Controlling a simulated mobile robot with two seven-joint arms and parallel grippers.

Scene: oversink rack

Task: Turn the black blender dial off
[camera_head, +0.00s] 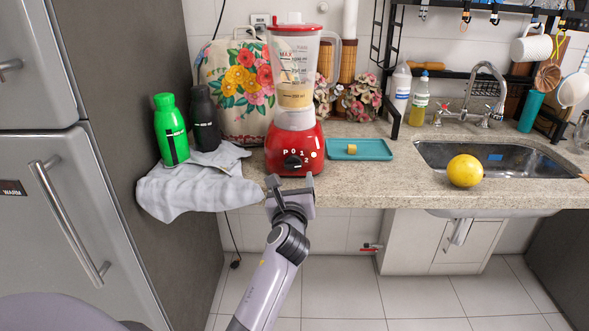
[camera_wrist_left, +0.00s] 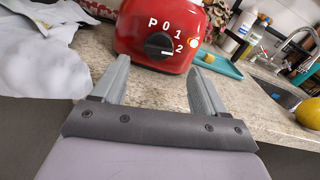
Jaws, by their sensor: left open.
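The red blender (camera_head: 294,148) stands near the counter's front edge, its clear jug part filled with something yellowish. Its black dial (camera_head: 293,163) is on the front of the base. In the left wrist view the dial (camera_wrist_left: 158,45) has a white mark pointing right, toward the 2, among the printed P, 0, 1 and 2. My left gripper (camera_head: 291,184) is open and empty in front of the blender. Its fingers (camera_wrist_left: 160,72) lie either side of the dial in the wrist view, short of it and not touching.
A grey cloth (camera_head: 195,184) with a green bottle (camera_head: 170,130) and a black bottle (camera_head: 205,120) lies left of the blender. A teal tray (camera_head: 372,150) is on its right. A yellow fruit (camera_head: 465,171) sits by the sink (camera_head: 510,172). The fridge (camera_head: 50,150) stands far left.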

